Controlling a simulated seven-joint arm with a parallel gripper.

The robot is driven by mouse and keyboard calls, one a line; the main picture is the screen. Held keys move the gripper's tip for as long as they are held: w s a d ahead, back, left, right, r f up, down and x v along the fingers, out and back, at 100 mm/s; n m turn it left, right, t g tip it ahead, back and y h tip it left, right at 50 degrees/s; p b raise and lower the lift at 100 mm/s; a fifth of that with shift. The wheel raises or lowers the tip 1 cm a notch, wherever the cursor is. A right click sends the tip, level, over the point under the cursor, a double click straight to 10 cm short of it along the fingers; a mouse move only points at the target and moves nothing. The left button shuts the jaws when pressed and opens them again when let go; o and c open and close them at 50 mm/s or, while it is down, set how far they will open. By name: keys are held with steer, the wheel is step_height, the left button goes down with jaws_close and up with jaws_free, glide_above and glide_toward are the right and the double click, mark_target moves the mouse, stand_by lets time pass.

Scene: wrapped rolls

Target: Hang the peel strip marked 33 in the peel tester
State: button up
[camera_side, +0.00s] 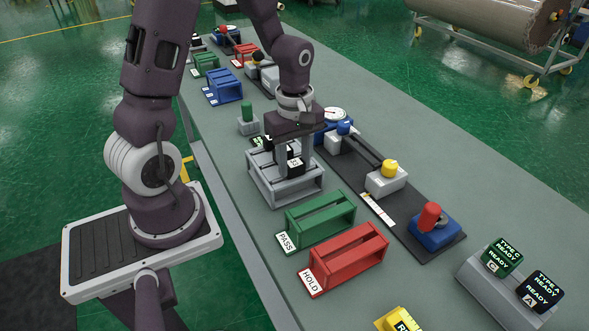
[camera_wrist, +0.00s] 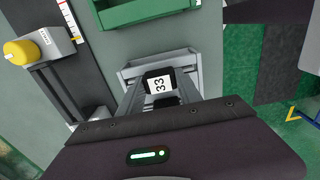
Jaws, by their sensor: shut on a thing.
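My gripper (camera_side: 288,160) points down over a grey rack (camera_side: 300,196) and is shut on the black holder of the peel strip marked 33 (camera_side: 296,163). In the wrist view the white label 33 (camera_wrist: 160,85) shows between the fingers, with part of the grey rack (camera_wrist: 201,62) around it. The strip's lower part is hidden, so I cannot tell whether it is clear of the rack. The peel tester (camera_side: 418,250) lies to the right on a dark base, with a round dial (camera_side: 333,113), a yellow knob (camera_side: 390,167) and a red handle (camera_side: 430,214).
A green PASS rack (camera_side: 320,219) and a red HOLD rack (camera_side: 350,257) stand in front of the grey rack. A sloped stand with status displays (camera_side: 503,255) is at right. A green-topped block (camera_side: 247,112) and a blue rack (camera_side: 225,86) stand behind.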

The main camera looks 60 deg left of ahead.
step_height(320, 180, up, 10)
steer(key=w+r+m, duration=0.1)
steer(key=w+m, duration=1.7)
steer(key=w, duration=0.2)
steer(key=shift+r, duration=0.35)
steer(key=shift+f, duration=2.5)
steer(key=shift+f, duration=3.3)
